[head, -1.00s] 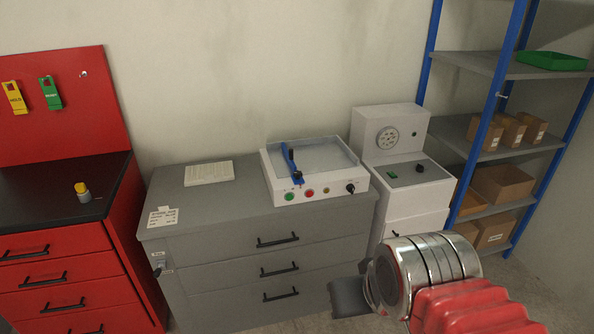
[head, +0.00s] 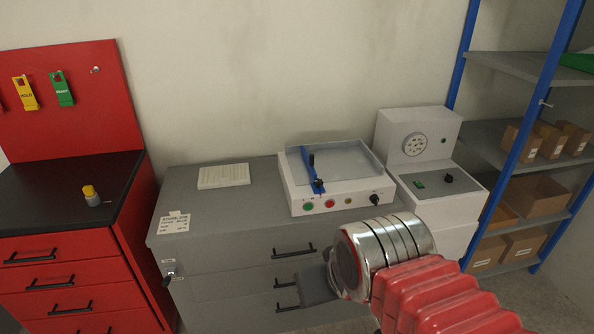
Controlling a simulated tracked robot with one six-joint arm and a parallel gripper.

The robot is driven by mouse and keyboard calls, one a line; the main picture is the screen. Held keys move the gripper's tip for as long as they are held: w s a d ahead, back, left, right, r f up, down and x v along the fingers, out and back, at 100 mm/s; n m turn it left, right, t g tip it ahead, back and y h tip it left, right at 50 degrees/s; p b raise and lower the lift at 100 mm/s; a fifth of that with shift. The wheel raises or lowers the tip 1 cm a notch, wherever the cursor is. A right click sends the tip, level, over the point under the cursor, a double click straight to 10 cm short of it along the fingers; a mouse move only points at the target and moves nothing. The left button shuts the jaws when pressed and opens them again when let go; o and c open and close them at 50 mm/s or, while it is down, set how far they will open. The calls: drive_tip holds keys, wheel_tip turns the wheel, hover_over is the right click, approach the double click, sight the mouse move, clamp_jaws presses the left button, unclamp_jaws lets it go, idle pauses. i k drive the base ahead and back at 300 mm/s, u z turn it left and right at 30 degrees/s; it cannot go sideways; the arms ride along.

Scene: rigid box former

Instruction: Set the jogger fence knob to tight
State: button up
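A white tray machine (head: 300,200), which looks like the jogger, stands on the grey drawer cabinet (head: 225,222). A blue fence bar (head: 306,163) lies across its left side, with a black knob (head: 318,184) at the near end. Another black knob (head: 375,198) is at the right of its front panel, beside green and red buttons. No setting marks on either knob are readable. My gripper (head: 316,286) shows only as a dark grey block in front of the cabinet drawers, below and nearer than the machine. Its fingers cannot be made out, and it touches neither knob.
A red bench (head: 70,190) with a yellow-topped object (head: 91,195) stands left. A white unit (head: 418,135) with a dial and black knob stands right of the cabinet. A blue-post shelf (head: 510,150) holds cardboard boxes. A white pad (head: 223,176) lies on the cabinet.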

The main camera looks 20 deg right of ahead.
sight(318, 183)
drive_tip(key=u, duration=0.25)
drive_tip(key=i, duration=1.25)
drive_tip(key=z, duration=0.3)
